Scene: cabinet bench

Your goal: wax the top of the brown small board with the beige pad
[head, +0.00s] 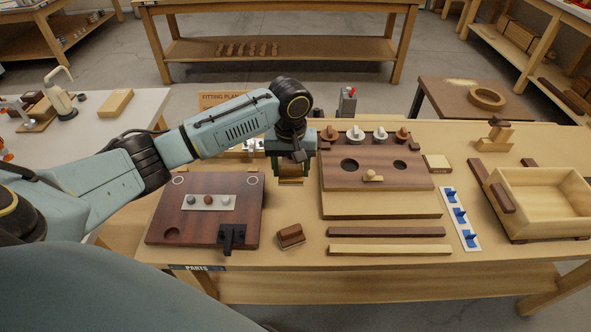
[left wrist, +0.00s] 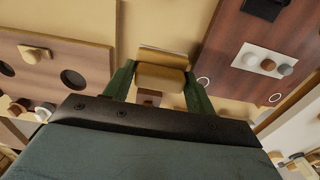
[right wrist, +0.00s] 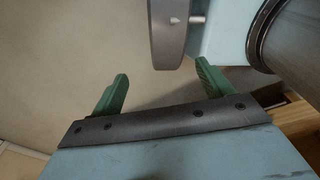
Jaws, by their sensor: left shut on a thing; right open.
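My left gripper (head: 290,172) is shut on the beige pad (head: 290,181), at the gap between two boards. In the left wrist view the pad (left wrist: 162,78) sits between the green fingers, with a small brown block just below it. I cannot tell whether the pad touches the bench. A reddish-brown board (head: 250,195) lies to the left with a white sample strip and a black bracket on it. A wider brown board (head: 335,178) with two dark holes lies to the right on a tan board. I cannot tell which is the small one. My right gripper (right wrist: 160,85) is open and empty.
A brown block (head: 290,236) lies on the bench in front of the gap. Dark and light strips (head: 388,231) lie right of it. A white strip with blue clips (head: 460,218) and a wooden tray (head: 540,190) stand farther right. Several knobs stand along the wider board's back edge.

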